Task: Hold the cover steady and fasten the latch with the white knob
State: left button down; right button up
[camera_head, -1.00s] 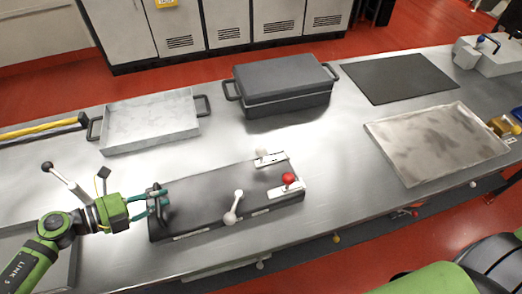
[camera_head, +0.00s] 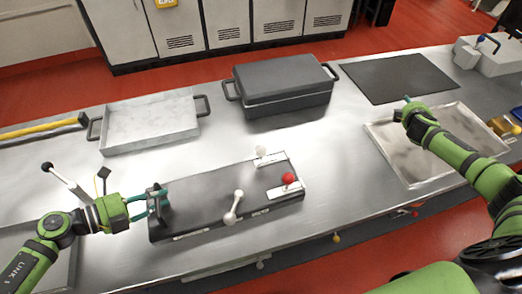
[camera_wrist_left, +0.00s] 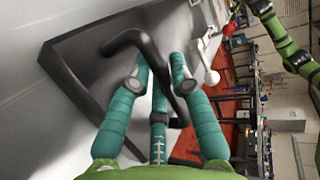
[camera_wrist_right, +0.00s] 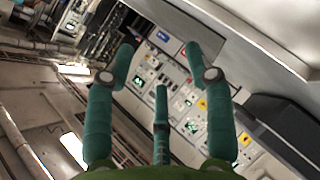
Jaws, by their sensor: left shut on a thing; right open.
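The dark grey cover (camera_head: 200,206) lies on the steel bench in the head view. My left gripper (camera_head: 160,203) is shut on the black handle at the cover's left end; the left wrist view shows the fingers around the handle (camera_wrist_left: 143,50). A lever with a white knob (camera_head: 261,151) stands at the cover's back right. A red knob (camera_head: 288,178) is on a white plate at its right end. A white lever (camera_head: 234,208) sits at the front edge. My right gripper (camera_head: 408,104) is open and empty above the right tray, away from the cover.
A grey metal tray (camera_head: 112,146) and a lidded dark box (camera_head: 283,104) stand behind the cover. A black mat (camera_head: 398,63) lies at the back right. A shallow stained tray (camera_head: 378,136) is under my right arm. A lever with a black knob (camera_head: 47,167) stands at the left.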

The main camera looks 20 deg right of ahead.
jog(key=w+a+m, duration=0.1)
jog(key=a+m, duration=0.1)
jog(key=a, duration=0.1)
jog(key=w+a+f+m+g+y, duration=0.1)
jog(key=w+a+m, duration=0.1)
jog(key=a, duration=0.2)
jog(key=w+a+m+g+y, duration=0.1)
jog(key=a+m, duration=0.1)
jog(key=a, duration=0.2)
jog(key=shift+w+a+f, duration=0.15)
jog(key=w+a+r+m+g+y, duration=0.1)
jog(key=w+a+m+g+y, duration=0.2)
jog(key=a, duration=1.1)
jog(key=g+y, duration=0.4)
jog(key=y, duration=0.2)
send_near(262, 147)
jog(key=shift+n, duration=0.4)
jog(key=x, duration=1.2)
